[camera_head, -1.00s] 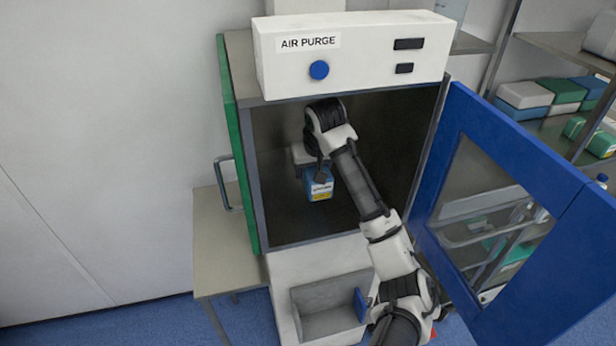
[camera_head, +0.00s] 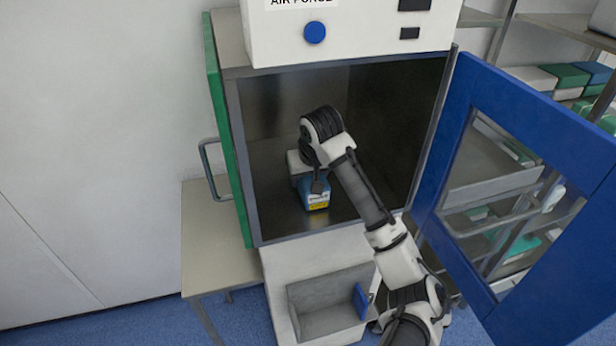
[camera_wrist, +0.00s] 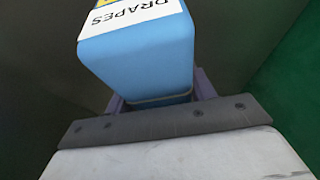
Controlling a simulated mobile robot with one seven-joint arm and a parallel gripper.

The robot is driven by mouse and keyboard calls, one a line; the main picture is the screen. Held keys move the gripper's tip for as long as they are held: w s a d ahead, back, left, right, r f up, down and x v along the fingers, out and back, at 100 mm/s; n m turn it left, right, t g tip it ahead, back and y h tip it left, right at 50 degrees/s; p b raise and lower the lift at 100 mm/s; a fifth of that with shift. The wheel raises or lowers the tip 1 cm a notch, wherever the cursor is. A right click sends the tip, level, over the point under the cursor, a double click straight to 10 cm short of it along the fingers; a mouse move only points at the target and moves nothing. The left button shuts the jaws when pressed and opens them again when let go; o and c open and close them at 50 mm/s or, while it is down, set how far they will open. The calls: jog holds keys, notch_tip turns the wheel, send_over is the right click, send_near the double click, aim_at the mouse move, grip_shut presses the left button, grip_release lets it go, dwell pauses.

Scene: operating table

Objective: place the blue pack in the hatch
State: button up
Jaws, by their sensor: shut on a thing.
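The blue pack (camera_head: 315,193) has a white and yellow label and is inside the hatch (camera_head: 258,145), near the floor of the chamber. In the wrist view the pack (camera_wrist: 143,50) fills the upper middle, and its label reads "DRAPES". My gripper (camera_head: 318,180) is shut on the pack, its fingers partly hidden by my wrist. The wrist view shows purple finger parts on both sides of the pack's lower end. Whether the pack touches the hatch floor I cannot tell. The hatch's blue door (camera_head: 465,80), with a window, stands open at the right.
A white panel with a blue button (camera_head: 315,33) is above the opening. A green side door with a handle (camera_head: 213,170) is on the left. An open bin (camera_head: 325,300) is below. Shelves with green and white packs (camera_head: 555,75) stand behind the blue door.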

jog(key=shift+f, duration=0.2)
jog(key=o, duration=1.1)
jog(key=shift+r, duration=0.1)
jog(key=b+v, duration=0.1)
jog(key=v, duration=0.6)
jog(key=shift+r, duration=0.3)
